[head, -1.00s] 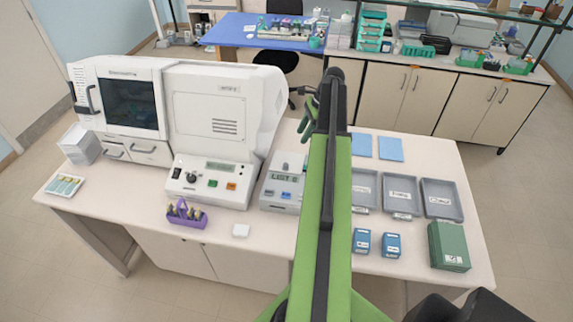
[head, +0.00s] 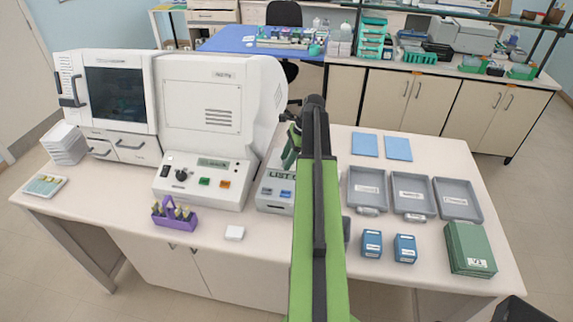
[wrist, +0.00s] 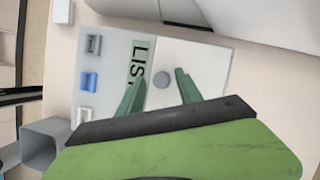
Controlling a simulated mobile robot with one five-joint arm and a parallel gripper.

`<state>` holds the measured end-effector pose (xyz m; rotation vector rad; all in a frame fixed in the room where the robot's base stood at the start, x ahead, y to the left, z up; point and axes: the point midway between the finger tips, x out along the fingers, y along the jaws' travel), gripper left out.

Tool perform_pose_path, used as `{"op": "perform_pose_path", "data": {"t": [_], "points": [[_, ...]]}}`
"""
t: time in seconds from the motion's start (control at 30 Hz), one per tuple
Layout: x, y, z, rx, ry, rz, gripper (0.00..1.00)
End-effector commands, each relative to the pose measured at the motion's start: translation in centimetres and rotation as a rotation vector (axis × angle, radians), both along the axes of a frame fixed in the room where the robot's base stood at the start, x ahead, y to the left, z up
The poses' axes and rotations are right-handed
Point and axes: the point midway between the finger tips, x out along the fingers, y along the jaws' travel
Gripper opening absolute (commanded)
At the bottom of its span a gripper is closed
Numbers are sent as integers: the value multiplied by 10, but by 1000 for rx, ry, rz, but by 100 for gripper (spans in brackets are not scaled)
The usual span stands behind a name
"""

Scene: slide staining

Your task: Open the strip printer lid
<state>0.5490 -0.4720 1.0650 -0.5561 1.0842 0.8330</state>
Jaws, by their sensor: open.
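The strip printer (head: 274,193) is a small pale box with a display reading "LIST" and blue and grey buttons. It stands on the bench right of the large white analyser. In the wrist view the strip printer (wrist: 112,48) shows its display, buttons and a plain light lid (wrist: 205,62) that looks closed. In the head view my gripper (head: 290,150) covers the printer's back part.
The white analyser (head: 205,115) rises close to the printer's left.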

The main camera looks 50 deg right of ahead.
Motion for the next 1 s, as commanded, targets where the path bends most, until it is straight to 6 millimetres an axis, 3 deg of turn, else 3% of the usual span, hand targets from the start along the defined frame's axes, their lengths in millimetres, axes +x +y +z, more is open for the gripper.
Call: {"op": "perform_pose_path", "data": {"t": [0.1,0.43,1.0], "points": [[0,0,1,0,0,0,42],[0,0,1,0,0,1,0],[-1,1,1,1,3,3,0]]}}
